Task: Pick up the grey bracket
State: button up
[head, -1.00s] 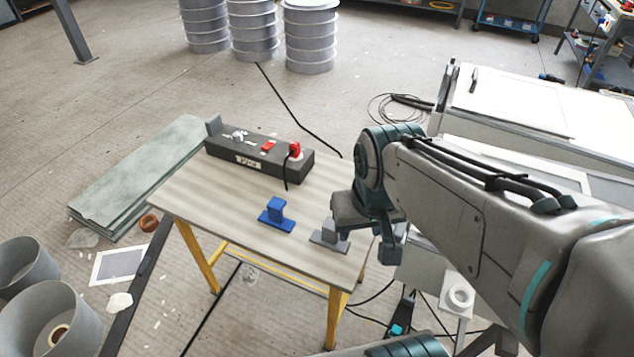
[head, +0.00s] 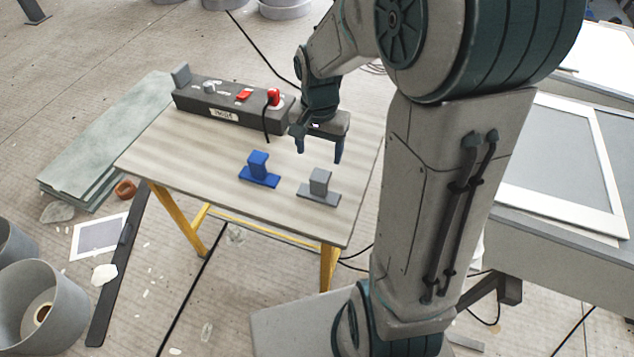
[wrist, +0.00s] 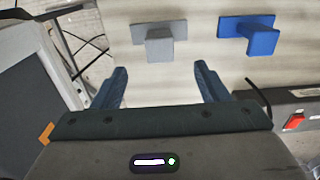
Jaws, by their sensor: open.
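The grey bracket (head: 319,187) stands upright on its flat base at the front right of the table, and it also shows in the wrist view (wrist: 159,38). My gripper (head: 319,152) is open and empty above the table, behind the bracket. In the wrist view my two blue fingers (wrist: 160,82) are spread apart, and the bracket lies beyond their tips, roughly in line with the gap between them. A blue bracket (head: 259,170) of similar shape stands to the left of the grey one; it also shows in the wrist view (wrist: 252,34). Neither bracket is touched.
A dark box (head: 225,110) with red parts and a black cable lies along the table's (head: 185,150) back edge. A white-framed panel (head: 565,165) on a bench stands at the right. The table's left front is clear.

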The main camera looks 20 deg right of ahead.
aim_at(319, 178)
notch_tip(319, 178, down, 13)
jog(key=shift+s+r+b, duration=0.1)
jog(key=shift+r+b, duration=0.05)
jog(key=shift+b, duration=0.45)
jog(key=c, duration=1.1)
